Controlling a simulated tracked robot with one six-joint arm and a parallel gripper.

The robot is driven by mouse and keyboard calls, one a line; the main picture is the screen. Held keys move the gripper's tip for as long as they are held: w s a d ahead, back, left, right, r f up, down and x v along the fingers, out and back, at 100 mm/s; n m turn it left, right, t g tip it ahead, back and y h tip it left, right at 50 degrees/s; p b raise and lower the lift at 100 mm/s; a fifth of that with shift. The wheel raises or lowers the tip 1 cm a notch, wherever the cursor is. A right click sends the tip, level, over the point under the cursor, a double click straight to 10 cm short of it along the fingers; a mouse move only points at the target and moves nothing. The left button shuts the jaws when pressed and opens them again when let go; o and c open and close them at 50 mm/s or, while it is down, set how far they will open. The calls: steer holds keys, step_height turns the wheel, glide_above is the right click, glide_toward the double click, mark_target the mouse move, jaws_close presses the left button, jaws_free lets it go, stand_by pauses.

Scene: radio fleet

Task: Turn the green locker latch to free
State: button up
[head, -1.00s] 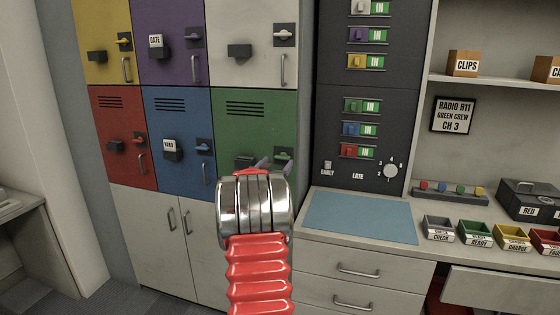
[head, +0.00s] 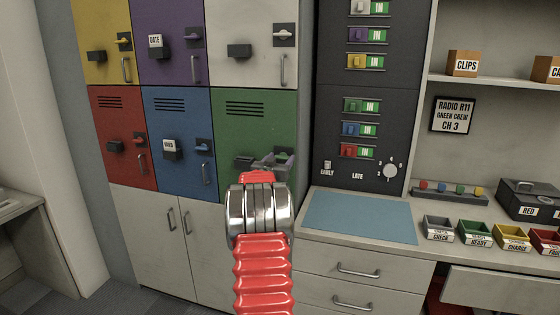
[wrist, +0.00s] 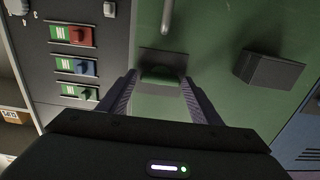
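The green locker (head: 255,125) is the lower right one of the coloured lockers. In the wrist view its door (wrist: 225,25) fills the upper middle. Its green latch (wrist: 160,76) sits on a dark plate (wrist: 163,58), lying roughly crosswise in that view. My gripper (wrist: 161,88) is open, one finger on each side of the latch, with a gap to each; I cannot tell whether the tips reach it in depth. In the head view my gripper (head: 278,161) is in front of the locker's right side and hides the latch.
A dark box (wrist: 268,68) projects from the green door beside my right-hand finger in the wrist view. A door handle (wrist: 167,17) is above the latch there. The blue locker (head: 178,120) and the dark switch panel (head: 340,115) flank the green locker.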

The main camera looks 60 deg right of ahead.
steer(key=c, duration=0.7)
steer(key=shift+a, duration=0.15)
steer(key=shift+c, duration=0.5)
